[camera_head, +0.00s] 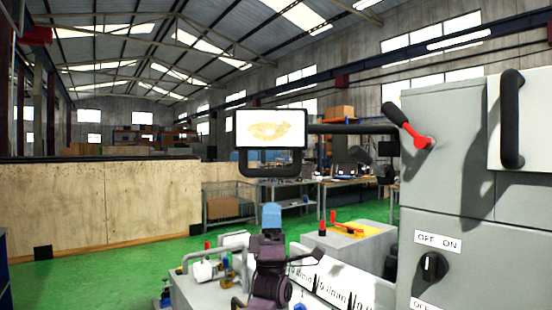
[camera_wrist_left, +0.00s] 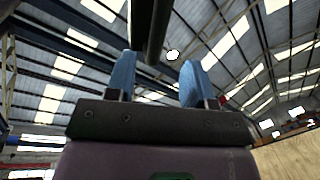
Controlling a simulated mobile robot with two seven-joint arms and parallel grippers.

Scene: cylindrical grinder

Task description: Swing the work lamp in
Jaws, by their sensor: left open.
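The work lamp (camera_head: 243,128) is a bright rectangular panel in a dark frame, at the centre of the head view. A black loop handle (camera_head: 270,174) hangs below it, and a dark horizontal arm (camera_head: 345,129) runs from it to the right. There, a dark bar (camera_wrist_left: 155,25), probably the handle, appears beyond and between the fingertips; contact cannot be told. My right gripper is out of view.
A grey machine cabinet (camera_head: 455,200) with a red-and-black lever (camera_head: 408,125) and a rotary switch (camera_head: 431,267) stands at the right. The machine bed (camera_head: 195,290) with fittings lies below. A wooden partition (camera_head: 60,205) is at the left. Green floor shows between.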

